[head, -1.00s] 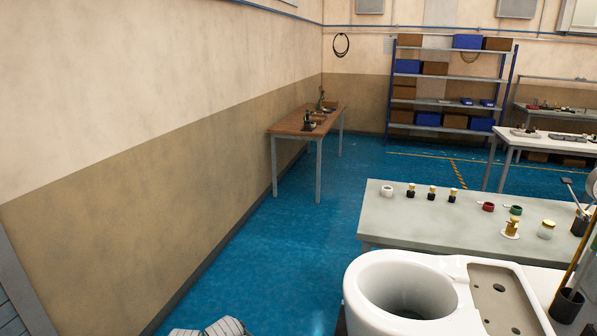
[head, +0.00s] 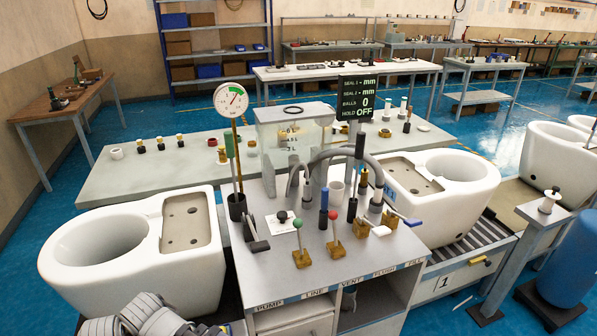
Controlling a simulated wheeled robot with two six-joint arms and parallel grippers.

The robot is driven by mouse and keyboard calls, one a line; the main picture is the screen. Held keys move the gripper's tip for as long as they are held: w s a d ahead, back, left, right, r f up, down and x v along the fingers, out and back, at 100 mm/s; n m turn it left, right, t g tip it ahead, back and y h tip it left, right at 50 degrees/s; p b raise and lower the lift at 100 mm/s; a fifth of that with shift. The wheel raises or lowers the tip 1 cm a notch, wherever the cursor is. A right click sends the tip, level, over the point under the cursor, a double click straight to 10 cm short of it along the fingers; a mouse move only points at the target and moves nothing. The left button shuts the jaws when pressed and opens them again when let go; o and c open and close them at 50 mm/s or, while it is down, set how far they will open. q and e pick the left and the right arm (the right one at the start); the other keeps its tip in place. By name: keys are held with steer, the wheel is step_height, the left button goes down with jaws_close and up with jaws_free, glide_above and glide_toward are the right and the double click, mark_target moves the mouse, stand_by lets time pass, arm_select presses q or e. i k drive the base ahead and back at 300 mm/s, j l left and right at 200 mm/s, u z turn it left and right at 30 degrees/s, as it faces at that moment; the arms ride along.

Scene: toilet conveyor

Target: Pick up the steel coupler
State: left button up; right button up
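I cannot single out the steel coupler for certain. The grey console (head: 275,281) in the middle of the head view carries several handled tools and fittings. A thick grey hose (head: 345,152) arches over it, with grey metal-looking parts near its ends. Brass blocks with a green ball lever (head: 298,224), a red ball lever (head: 333,216) and a blue lever stand along the console's front. Part of my arm shows at the bottom left. Neither gripper's fingers are in view.
White toilet bowls stand left (head: 135,250) and right (head: 440,190) of the console. A dial gauge (head: 231,100) and a dark display (head: 356,98) rise above it. A grey table (head: 150,185) with small parts is behind. A blue drum (head: 573,255) stands at the right.

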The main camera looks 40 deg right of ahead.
mark_target(307, 198)
steer(key=k+l+z, duration=0.1)
steer(key=l, duration=0.45)
steer(key=k+l+z, duration=0.1)
steer(key=l, duration=0.5)
steer(key=k+l+z, duration=0.15)
steer(key=l, duration=0.45)
steer(key=l+z, duration=0.1)
steer(key=l, duration=0.5)
steer(key=l+z, duration=0.1)
steer(key=l, duration=0.45)
steer(key=i+l+z, duration=0.1)
steer(key=l, duration=0.5)
